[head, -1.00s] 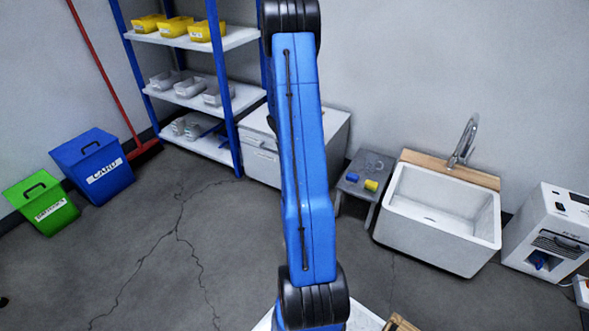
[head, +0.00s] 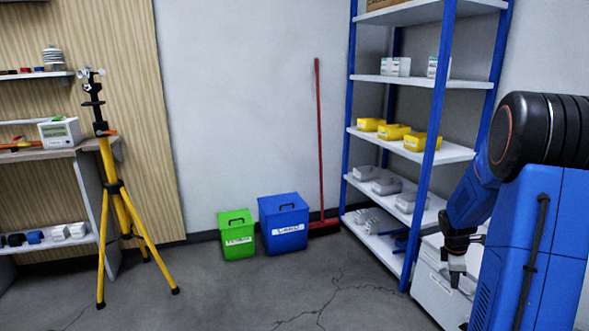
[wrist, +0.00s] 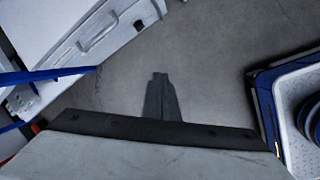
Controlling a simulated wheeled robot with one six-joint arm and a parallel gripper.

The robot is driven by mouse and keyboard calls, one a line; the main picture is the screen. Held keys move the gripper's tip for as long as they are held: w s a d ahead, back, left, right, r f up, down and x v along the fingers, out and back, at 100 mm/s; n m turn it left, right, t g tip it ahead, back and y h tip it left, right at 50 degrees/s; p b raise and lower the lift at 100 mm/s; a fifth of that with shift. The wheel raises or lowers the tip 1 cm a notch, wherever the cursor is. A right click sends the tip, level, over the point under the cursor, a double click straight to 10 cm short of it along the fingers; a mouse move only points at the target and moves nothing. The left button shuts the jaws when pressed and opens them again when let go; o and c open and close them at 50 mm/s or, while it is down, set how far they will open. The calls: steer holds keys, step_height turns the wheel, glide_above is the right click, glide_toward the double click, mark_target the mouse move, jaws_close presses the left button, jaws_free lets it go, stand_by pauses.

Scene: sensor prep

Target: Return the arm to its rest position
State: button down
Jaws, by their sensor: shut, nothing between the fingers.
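My blue arm (head: 535,240) with black joints stands at the right edge of the head view, bent over at the top. My gripper (head: 457,278) hangs from it, pointing down, in front of the white cabinet in the picture. It is small there, and its fingers are shut with nothing seen between them. The wrist view looks down at bare grey floor, with a broad pale surface and a dark strip across the bottom.
A blue-framed shelf (head: 440,85) with yellow bins (head: 393,131) stands behind the arm, by a white cabinet (head: 425,287). A red broom (head: 319,140), blue bin (head: 284,225), green bin (head: 237,234) and yellow tripod (head: 112,190) stand farther left. The middle floor is clear.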

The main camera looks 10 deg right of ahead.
steer(key=s+a+r+m+t, duration=0.1)
steer(key=s+a+r+m, duration=0.25)
steer(key=a+r, duration=0.55)
steer(key=s+a+r+m+t, duration=0.15)
steer(key=s+a+r, duration=0.35)
steer(key=a, duration=0.7)
steer(key=s+a+r+m+t+y, duration=0.1)
steer(key=s+a+r+m, duration=0.1)
steer(key=s+a, duration=0.5)
steer(key=s+a+r+m+y, duration=0.2)
steer(key=s+a+r+m, duration=0.1)
steer(key=s+a, duration=0.5)
steer(key=shift+s+m+t, duration=0.35)
steer(key=shift+s+m, duration=0.45)
steer(key=shift+s, duration=0.1)
